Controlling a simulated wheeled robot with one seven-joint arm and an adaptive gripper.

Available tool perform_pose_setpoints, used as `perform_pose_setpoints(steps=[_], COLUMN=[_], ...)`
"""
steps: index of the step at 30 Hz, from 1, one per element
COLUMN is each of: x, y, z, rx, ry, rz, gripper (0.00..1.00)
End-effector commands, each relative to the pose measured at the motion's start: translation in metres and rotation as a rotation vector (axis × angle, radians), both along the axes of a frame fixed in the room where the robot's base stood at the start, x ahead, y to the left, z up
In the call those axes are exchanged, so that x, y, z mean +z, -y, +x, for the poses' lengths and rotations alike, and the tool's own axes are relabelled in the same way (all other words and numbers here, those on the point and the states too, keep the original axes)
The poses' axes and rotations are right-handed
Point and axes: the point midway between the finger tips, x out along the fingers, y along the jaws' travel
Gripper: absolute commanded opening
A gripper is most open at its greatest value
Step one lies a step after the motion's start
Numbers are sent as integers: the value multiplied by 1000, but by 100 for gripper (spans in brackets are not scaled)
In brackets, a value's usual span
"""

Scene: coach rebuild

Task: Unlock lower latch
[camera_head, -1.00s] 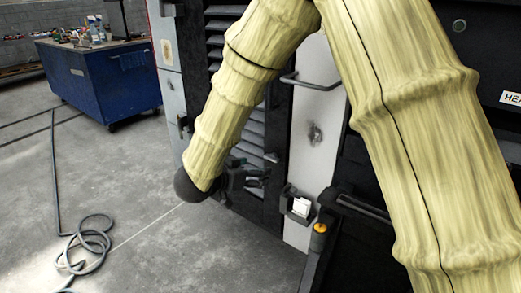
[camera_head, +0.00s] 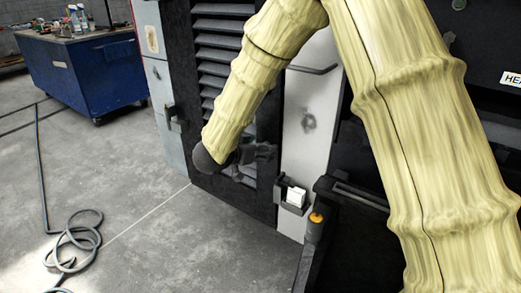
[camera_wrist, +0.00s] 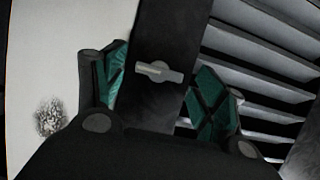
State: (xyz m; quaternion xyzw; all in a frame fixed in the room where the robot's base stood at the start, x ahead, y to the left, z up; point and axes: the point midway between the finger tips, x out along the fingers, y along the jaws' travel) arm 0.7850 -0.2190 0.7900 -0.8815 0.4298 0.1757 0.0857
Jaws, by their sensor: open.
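A small metal latch (camera_wrist: 160,72) with a round middle and a short bar lies on a black upright strip (camera_wrist: 165,30) of the cabinet in the wrist view. My gripper (camera_wrist: 160,90) is open, its two green-padded fingers to the left and right of the latch. The bar lies nearly level, tilted slightly. I cannot tell whether the fingers touch the strip. In the head view my gripper (camera_head: 258,152) is low in front of the louvred door, partly hidden by my sleeved arm. The latch is hidden there.
A louvred panel (camera_head: 215,55) and a pale panel (camera_head: 308,130) flank the black strip. A white box in a holder (camera_head: 295,196) and an orange-topped post (camera_head: 315,222) stand to the right. A blue workbench (camera_head: 85,68) and a coiled hose (camera_head: 75,240) lie left; the floor between is clear.

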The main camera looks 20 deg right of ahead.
Motion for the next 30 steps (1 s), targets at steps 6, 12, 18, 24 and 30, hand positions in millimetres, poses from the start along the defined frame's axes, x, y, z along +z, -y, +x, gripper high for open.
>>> perform_pose_setpoints(steps=[6, 12, 18, 24, 30], x=[-3, -2, -2, -2, -2], y=[6, 6, 6, 6, 6], z=[4, 4, 4, 4, 3], rx=[0, 0, 0, 0, -1], ry=[0, 0, 0, 1, 25], rz=[0, 0, 0, 1, 20], gripper=[71, 71, 36, 25, 25])
